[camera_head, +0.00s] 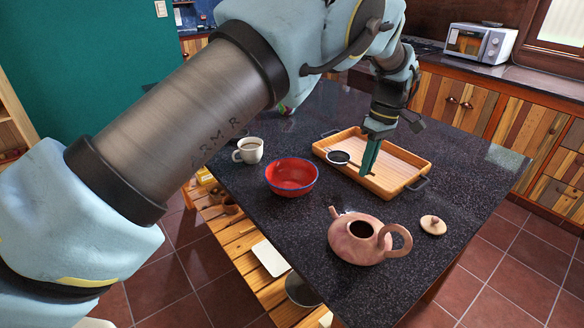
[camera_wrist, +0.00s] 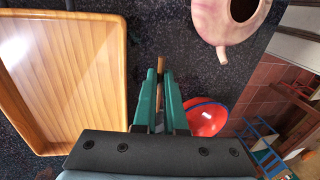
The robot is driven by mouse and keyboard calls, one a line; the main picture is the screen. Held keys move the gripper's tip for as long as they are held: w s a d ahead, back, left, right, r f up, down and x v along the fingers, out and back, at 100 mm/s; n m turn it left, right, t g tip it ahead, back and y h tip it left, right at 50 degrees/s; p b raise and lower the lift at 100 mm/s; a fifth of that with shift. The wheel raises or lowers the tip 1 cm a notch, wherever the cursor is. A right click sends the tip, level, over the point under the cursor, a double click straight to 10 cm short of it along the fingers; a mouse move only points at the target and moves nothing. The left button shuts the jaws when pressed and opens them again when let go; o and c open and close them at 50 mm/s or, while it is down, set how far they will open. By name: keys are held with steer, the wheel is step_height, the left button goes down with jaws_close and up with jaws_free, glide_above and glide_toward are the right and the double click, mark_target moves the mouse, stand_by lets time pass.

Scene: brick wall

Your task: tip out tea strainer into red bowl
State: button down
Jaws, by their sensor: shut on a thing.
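The tea strainer (camera_head: 338,157), a dark round mesh with a pale rim, shows left of my gripper (camera_head: 367,171) in the head view. My gripper's green fingers are shut on its handle. In the wrist view, the brown handle (camera_wrist: 161,62) sticks out between the fingertips (camera_wrist: 160,78); the mesh is hidden there. The strainer appears raised, seen against the tray's left part. The red bowl (camera_head: 291,176), with a blue rim, stands on the dark counter to the left of my gripper. It also shows in the wrist view (camera_wrist: 207,120), right of the fingers, partly covered. I cannot tell what the strainer holds.
A wooden tray (camera_head: 417,163) with dark handles lies behind the bowl. A reddish teapot (camera_head: 354,243) stands at the front, its lid (camera_head: 433,225) beside it. A white cup (camera_head: 248,151) stands left of the bowl. The counter between bowl and teapot is clear.

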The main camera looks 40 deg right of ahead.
steer(key=shift+s, duration=0.2)
steer(key=w+a+r+g+h, duration=0.3)
steer(key=w+a+r+h, duration=0.1)
steer(key=a, duration=0.3)
steer(key=shift+h, duration=0.9)
steer(key=shift+w+a, duration=0.1)
